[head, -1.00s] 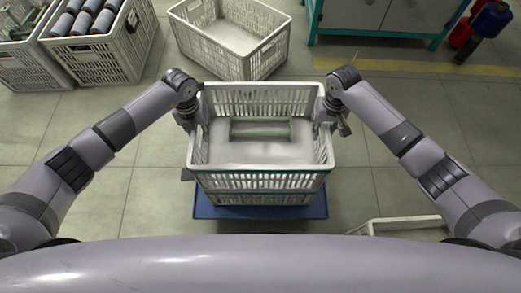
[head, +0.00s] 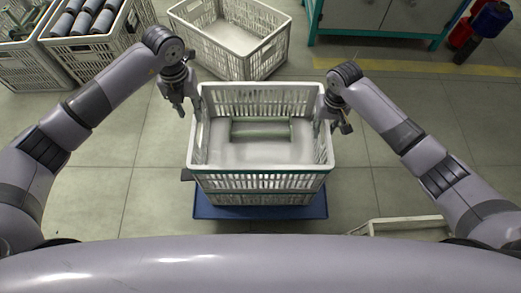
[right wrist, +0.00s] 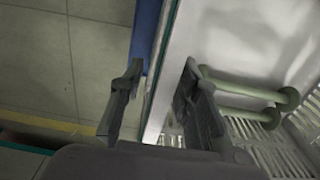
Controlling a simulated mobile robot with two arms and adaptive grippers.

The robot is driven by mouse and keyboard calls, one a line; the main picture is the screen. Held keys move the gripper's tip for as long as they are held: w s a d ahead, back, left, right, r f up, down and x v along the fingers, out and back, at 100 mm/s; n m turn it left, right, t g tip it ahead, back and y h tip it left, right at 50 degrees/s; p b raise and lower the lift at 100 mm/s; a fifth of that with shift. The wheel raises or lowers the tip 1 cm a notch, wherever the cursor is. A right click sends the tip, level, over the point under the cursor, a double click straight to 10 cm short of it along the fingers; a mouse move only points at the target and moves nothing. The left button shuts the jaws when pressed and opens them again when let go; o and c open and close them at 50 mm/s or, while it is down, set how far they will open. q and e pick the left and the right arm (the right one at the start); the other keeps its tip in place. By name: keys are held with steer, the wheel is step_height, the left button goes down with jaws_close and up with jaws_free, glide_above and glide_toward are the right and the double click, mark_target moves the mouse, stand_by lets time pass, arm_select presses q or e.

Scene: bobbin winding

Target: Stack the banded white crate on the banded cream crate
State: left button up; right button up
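The banded white crate (head: 262,172) has a teal band along its rim and a green-ended bobbin (head: 260,131) inside. It appears to sit squarely on another crate (head: 262,198), seen only as a low strip of front wall, so its cream colour is hard to tell. My left gripper (head: 183,108) is off the crate's left wall, apparently open and empty. My right gripper (head: 337,118) is at the right wall. In the right wrist view its fingers (right wrist: 158,92) stand apart on both sides of the crate wall, with gaps showing, so it is open around it.
The stack stands on a blue base (head: 262,212). An empty pale crate (head: 232,65) is on the floor behind. A crate of bobbins (head: 98,62) stands at the back left and a teal-framed cabinet (head: 375,35) at the back right.

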step_height(320, 180, up, 11)
steer(key=shift+f, duration=0.1)
arm_select(q)
steer(key=shift+s+f, duration=0.1)
arm_select(e)
steer(key=shift+s+f, duration=0.1)
stand_by(0.5)
